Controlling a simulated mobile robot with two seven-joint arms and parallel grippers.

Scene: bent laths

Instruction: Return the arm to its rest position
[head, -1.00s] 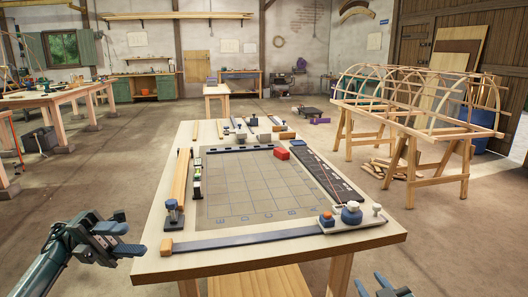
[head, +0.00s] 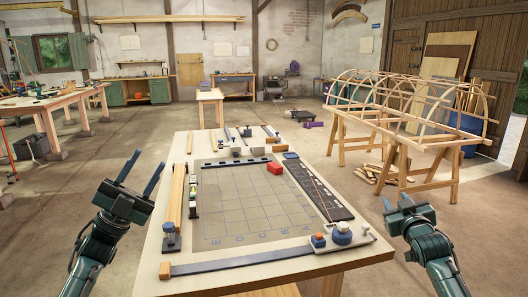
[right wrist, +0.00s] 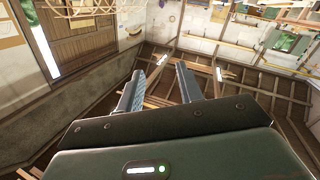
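My left gripper (head: 150,156) is raised left of the workbench (head: 215,284). Its two blue fingers point up and away and stand apart, with nothing between them. My right gripper (head: 397,199) is right of the bench's front corner, its fingers apart and empty. In the right wrist view my right gripper (right wrist: 170,64) also shows a clear gap between its dark fingers. Both grippers appear clear of the bench and of everything on it.
The bench bears a gridded board (head: 250,200), a long dark strip (head: 225,263) along the front, a red block (head: 275,169), a dark panel (head: 318,188) and clamps. A trestle with a bent-lath frame (head: 410,108) stands to the right. Open floor lies around the bench.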

